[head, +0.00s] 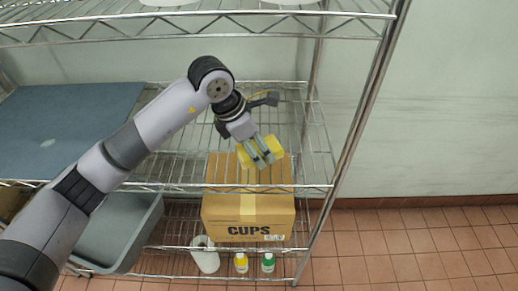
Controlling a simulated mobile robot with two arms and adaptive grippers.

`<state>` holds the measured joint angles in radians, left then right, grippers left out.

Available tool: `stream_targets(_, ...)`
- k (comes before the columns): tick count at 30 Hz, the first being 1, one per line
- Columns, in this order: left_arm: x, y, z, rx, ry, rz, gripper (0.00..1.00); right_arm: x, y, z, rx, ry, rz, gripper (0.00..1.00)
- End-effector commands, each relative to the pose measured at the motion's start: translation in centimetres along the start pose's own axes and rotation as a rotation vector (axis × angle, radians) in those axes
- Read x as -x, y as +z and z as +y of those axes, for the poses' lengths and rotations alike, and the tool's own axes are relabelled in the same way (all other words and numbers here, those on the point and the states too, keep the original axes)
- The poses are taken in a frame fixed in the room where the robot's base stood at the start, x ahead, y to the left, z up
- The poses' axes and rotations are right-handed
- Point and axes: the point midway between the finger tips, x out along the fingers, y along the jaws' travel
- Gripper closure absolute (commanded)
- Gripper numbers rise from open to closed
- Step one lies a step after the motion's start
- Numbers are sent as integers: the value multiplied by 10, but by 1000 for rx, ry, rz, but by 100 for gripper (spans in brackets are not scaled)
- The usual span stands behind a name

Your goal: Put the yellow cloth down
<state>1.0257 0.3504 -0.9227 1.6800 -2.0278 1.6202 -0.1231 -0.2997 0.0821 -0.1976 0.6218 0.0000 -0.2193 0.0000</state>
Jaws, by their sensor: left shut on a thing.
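The yellow cloth (247,157) is in the fingers of my left gripper (263,160), which is shut on it. Parts of the cloth show on both sides of the fingers. The gripper and cloth are at the middle wire shelf (180,165), in front of or above the cardboard box in the picture. I cannot tell whether the cloth touches the shelf wires. My right gripper is not in view.
A blue-grey board (65,125) lies on the shelf's left part. Below are a cardboard box marked CUPS (222,215), a grey bin (125,235), a white container (205,257) and two small bottles with yellow (241,262) and green (268,262) caps. The shelf's right part looks clear.

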Motion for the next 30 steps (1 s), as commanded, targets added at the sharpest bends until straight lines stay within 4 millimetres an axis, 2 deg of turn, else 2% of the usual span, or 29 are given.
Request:
stream_targets(3, -4, 3, 0, 1, -1, 2, 66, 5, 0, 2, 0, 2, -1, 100)
stream_targets(9, -28, -8, 0, 3, -2, 2, 66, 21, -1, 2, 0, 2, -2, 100)
stream_targets(23, -39, -12, 1, 0, 1, -1, 66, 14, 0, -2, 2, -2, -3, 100)
stream_targets(24, -37, -11, 0, 0, 1, 0, 41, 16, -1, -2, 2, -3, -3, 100)
stream_targets(30, -37, -11, 0, 0, 1, 0, 28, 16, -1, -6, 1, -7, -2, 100)
